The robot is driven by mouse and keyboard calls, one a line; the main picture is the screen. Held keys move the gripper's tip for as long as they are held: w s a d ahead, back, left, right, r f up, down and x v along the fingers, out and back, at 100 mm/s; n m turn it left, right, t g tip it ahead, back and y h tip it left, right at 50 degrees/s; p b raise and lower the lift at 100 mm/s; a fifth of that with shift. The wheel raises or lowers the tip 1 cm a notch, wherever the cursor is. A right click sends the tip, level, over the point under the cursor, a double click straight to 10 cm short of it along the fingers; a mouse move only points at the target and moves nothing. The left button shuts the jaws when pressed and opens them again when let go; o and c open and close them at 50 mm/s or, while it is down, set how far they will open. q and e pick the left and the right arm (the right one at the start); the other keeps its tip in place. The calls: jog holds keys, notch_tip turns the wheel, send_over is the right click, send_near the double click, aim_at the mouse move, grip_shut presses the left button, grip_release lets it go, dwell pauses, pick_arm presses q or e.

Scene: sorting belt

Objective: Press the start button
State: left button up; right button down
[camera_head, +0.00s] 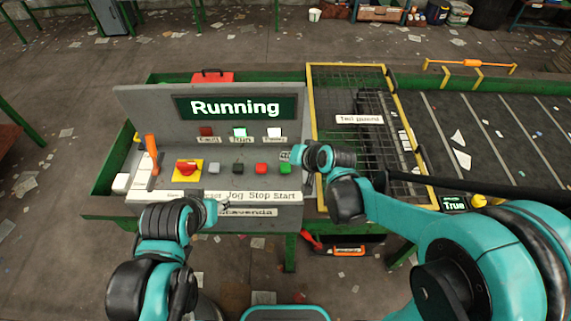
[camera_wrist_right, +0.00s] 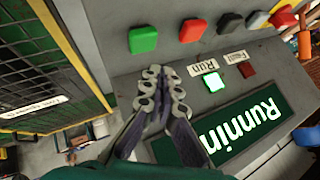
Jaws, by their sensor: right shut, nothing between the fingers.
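The green start button (camera_head: 285,169) is the rightmost in the button row on the grey control panel (camera_head: 150,103), above the "Start" label. It also shows in the right wrist view (camera_wrist_right: 143,40), whole and uncovered. My right gripper (camera_head: 286,156) is shut and empty, its tips close to the green button; in the right wrist view its closed fingers (camera_wrist_right: 161,76) point just beside it. Contact cannot be told. The display (camera_head: 236,107) reads "Running" and the middle lamp (camera_head: 239,132) glows green. My left gripper (camera_head: 222,205) is low before the panel's label strip; its jaw state is unclear.
A red mushroom button (camera_head: 187,168) on yellow and an orange lever (camera_head: 152,155) stand on the panel's left. A red stop button (camera_head: 261,169) neighbours the green one. A yellow-framed mesh guard (camera_head: 311,100) and a dark belt (camera_head: 485,130) lie to the right.

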aim_at(289, 169)
notch_tip(289, 169, up, 4)
jog(key=shift+f+p, duration=0.25)
jog(key=shift+p, duration=0.85)
jog(key=shift+s+d+f+b, duration=0.15)
jog(key=shift+d+f+b, duration=0.1)
jog(key=shift+b, duration=0.15)
jog(key=s+d+f+n+h+b, duration=0.1)
jog(key=s+d+f+h+b, duration=0.1)
jog(key=s+d+f+b, duration=0.4)
jog(key=s+d+f+h+b, duration=0.3)
jog(key=s+d+f+b, duration=0.3)
jog(key=s+d+b, duration=0.4)
jog(key=shift+s+d+f+n+b, duration=0.2)
jog(key=shift+s+d+n+b, duration=0.2)
jog(key=shift+s, duration=0.65)
